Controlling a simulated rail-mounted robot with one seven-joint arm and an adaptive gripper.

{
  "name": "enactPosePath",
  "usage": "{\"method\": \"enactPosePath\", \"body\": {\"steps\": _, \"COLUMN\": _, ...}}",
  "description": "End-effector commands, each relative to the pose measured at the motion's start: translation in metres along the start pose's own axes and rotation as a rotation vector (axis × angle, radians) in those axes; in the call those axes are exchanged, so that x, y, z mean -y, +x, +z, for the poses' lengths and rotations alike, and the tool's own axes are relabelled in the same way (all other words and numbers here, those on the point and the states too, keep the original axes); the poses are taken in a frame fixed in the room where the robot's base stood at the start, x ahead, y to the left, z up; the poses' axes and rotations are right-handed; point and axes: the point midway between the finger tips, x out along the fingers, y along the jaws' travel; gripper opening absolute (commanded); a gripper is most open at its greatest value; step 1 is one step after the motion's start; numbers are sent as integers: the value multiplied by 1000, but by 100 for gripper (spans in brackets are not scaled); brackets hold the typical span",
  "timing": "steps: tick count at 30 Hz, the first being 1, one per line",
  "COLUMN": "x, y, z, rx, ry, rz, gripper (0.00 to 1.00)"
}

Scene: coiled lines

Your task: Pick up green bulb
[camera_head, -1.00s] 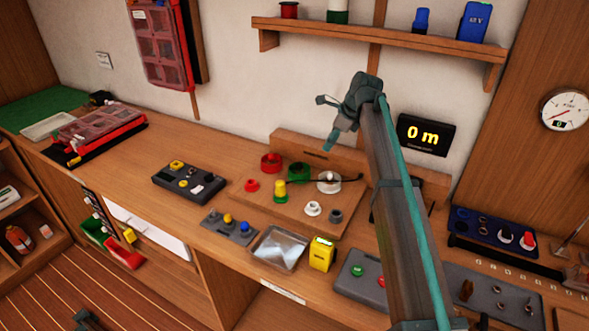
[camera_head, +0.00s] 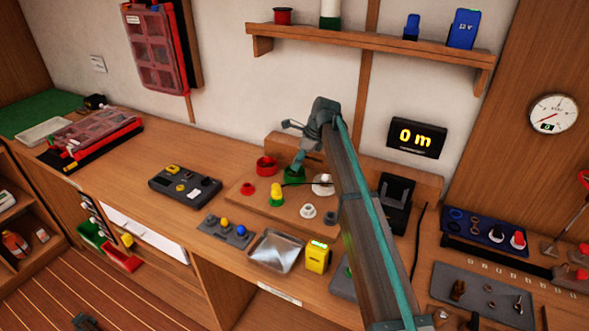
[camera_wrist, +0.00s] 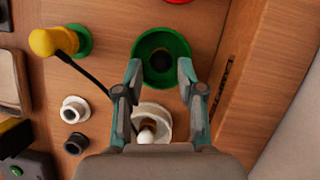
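No separate bulb shape in green is clear; the nearest match is a round green ring-shaped piece with a dark hollow centre. It sits on the wooden board in the head view (camera_head: 291,177), partly behind my gripper, and shows whole in the wrist view (camera_wrist: 147,43). My gripper (camera_wrist: 160,76) is open and empty, its two fingers at the lower left and right of the green piece. In the head view my gripper (camera_head: 297,165) is over it; whether it touches cannot be told.
A white round holder (camera_wrist: 163,112) with a black cable lies below the green piece, partly hidden by my gripper. A yellow knob on a green base (camera_wrist: 58,41) stands left. A red ring (camera_head: 266,165) is beside it. A wooden back wall (camera_wrist: 262,65) is close right.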

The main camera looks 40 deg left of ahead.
Motion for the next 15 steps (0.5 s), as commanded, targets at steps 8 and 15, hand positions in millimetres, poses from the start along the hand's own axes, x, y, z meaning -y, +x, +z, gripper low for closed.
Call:
{"method": "enactPosePath", "body": {"steps": 8, "x": 0, "y": 26, "z": 0, "rx": 0, "ry": 0, "rz": -1, "gripper": 39}}
{"method": "enactPosePath", "body": {"steps": 15, "x": 0, "y": 26, "z": 0, "rx": 0, "ry": 0, "rz": -1, "gripper": 27}}
